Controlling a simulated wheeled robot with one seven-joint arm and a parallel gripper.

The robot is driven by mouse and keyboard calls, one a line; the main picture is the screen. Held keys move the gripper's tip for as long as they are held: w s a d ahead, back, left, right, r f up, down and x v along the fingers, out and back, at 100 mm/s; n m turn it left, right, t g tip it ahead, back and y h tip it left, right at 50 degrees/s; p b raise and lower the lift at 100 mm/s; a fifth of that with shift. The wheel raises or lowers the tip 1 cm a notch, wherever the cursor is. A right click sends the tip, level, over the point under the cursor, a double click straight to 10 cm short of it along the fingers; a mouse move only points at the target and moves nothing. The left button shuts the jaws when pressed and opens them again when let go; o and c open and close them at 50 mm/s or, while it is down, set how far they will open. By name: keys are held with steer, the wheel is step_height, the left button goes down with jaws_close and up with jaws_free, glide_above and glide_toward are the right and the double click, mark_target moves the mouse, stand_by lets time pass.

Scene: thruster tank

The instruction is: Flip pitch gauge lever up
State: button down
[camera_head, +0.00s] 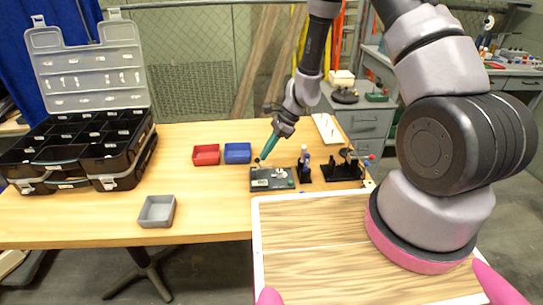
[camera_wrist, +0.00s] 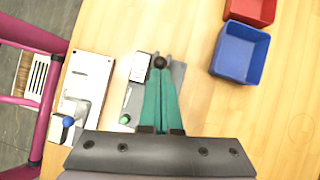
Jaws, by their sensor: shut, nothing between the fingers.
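The pitch gauge (camera_head: 285,184) is a dark grey box with a small display, on the wooden table. In the wrist view its grey body (camera_wrist: 179,72) is partly covered by my fingers. A lever with a black ball knob (camera_head: 257,160) stands at its back left corner; the knob also shows in the wrist view (camera_wrist: 159,62). My gripper (camera_head: 264,155) has long teal fingers, and they are shut with nothing held. In the wrist view the fingertips (camera_wrist: 159,72) lie right at the knob; I cannot tell whether they touch it. The lever's shaft is mostly hidden.
A red bin (camera_head: 206,155) and a blue bin (camera_head: 237,153) sit left of and behind the gauge. Black stands (camera_head: 343,172) with small parts stand to its right. A grey tray (camera_head: 157,211) and an open black organizer case (camera_head: 85,150) are further left. The table between is clear.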

mark_target(251, 168)
steer(key=a+h, duration=0.1)
steer(key=a+r+h, duration=0.1)
steer(key=a+h, duration=0.1)
steer(key=shift+h, duration=0.3)
steer(key=a+h, duration=0.2)
steer(key=h, duration=0.1)
steer(key=shift+r, duration=0.1)
steer(key=a+h, duration=0.1)
steer(key=h, duration=0.1)
steer(key=a+f+h, duration=0.1)
steer(key=a+h, duration=0.1)
steer(key=a+m+h, duration=0.1)
steer(key=h, duration=0.1)
steer(key=shift+a+f+h, duration=0.2)
steer(key=shift+f+h, duration=0.1)
steer(key=shift+h, duration=0.1)
steer(key=shift+r, duration=0.8)
